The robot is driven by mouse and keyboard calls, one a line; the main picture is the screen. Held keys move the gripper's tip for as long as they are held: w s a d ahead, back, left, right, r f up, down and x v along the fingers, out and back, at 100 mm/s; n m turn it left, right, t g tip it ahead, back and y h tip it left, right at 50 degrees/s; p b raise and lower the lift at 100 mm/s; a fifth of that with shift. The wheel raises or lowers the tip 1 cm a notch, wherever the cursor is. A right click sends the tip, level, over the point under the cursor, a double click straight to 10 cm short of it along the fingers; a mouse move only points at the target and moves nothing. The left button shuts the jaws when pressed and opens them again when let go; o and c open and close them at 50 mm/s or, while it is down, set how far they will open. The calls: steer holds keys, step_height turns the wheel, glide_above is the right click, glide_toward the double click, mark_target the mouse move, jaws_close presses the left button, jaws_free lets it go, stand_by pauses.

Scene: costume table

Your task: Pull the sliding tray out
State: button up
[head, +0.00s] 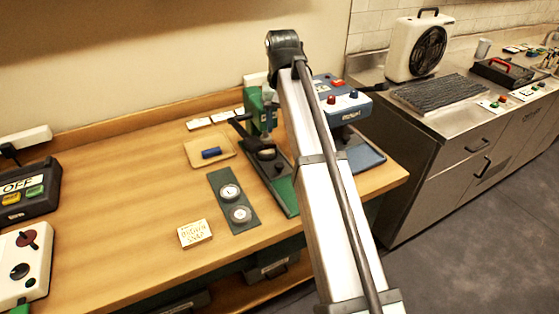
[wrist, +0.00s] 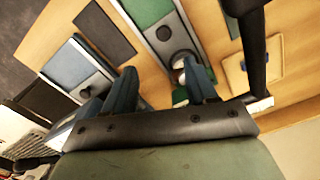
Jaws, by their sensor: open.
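A green press (head: 262,112) stands towards the back of the wooden table, with a long green and metal base (head: 284,188) running to the front. A round die sits on this base, which also shows in the wrist view (wrist: 150,12). Beside it is a blue machine (head: 343,105) with a blue plate (head: 367,158); a blue plate with a dark knob shows in the wrist view (wrist: 75,66). I cannot tell which piece is the sliding tray. My gripper (wrist: 160,88) is open, its fingers apart above the machines, holding nothing visible. The arm hides it in the head view.
A black lever (wrist: 250,45) stands close to the right finger. A yellow tray (head: 222,158) with a blue block, a dial board (head: 231,191) and a labelled block (head: 194,233) lie left of the press. Bare wood lies further left (head: 120,170).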

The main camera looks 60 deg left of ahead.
mark_target(279, 165)
steer(key=f, duration=1.3)
steer(key=shift+s+a+f, duration=0.1)
steer(key=shift+s+f, duration=0.2)
steer(key=shift+c, duration=0.4)
jaws_close()
